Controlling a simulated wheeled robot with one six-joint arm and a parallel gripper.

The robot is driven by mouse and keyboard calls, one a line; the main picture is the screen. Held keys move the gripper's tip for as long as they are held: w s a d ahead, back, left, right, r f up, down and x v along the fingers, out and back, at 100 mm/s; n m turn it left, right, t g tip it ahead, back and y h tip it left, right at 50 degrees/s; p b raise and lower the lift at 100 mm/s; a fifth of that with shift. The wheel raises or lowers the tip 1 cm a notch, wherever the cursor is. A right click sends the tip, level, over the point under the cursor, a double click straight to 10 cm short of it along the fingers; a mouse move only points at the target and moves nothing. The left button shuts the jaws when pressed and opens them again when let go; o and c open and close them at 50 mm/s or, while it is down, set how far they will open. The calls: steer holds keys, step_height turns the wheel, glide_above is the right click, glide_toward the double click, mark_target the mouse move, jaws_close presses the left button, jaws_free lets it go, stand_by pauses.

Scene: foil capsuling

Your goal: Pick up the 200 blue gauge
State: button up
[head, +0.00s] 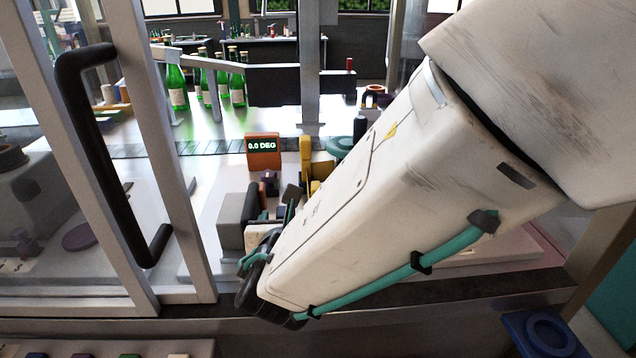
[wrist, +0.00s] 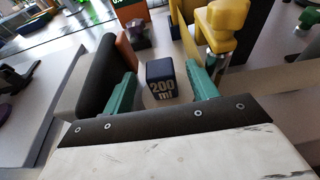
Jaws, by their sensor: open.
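The 200 blue gauge (wrist: 161,82) is a small dark blue block marked "200 ml" in the wrist view. It stands on the light surface between the two green fingers of my gripper (wrist: 160,97), which are open on either side of it. A gap shows between the gauge and each finger. In the head view my gripper (head: 272,245) is mostly hidden behind my white arm, and I cannot make out the gauge there.
An orange display (head: 263,150) reading "0.0 DEG" stands behind my gripper. A yellow part (head: 305,158) is to its right, and a grey block (head: 237,218) is close to my gripper. A door frame with a black handle (head: 110,160) is at left. Green bottles (head: 177,86) stand farther back.

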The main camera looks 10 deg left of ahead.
steer(key=shift+w+a, duration=0.1)
steer(key=shift+w, duration=0.15)
steer(key=c, duration=1.1)
steer(key=shift+c, duration=0.2)
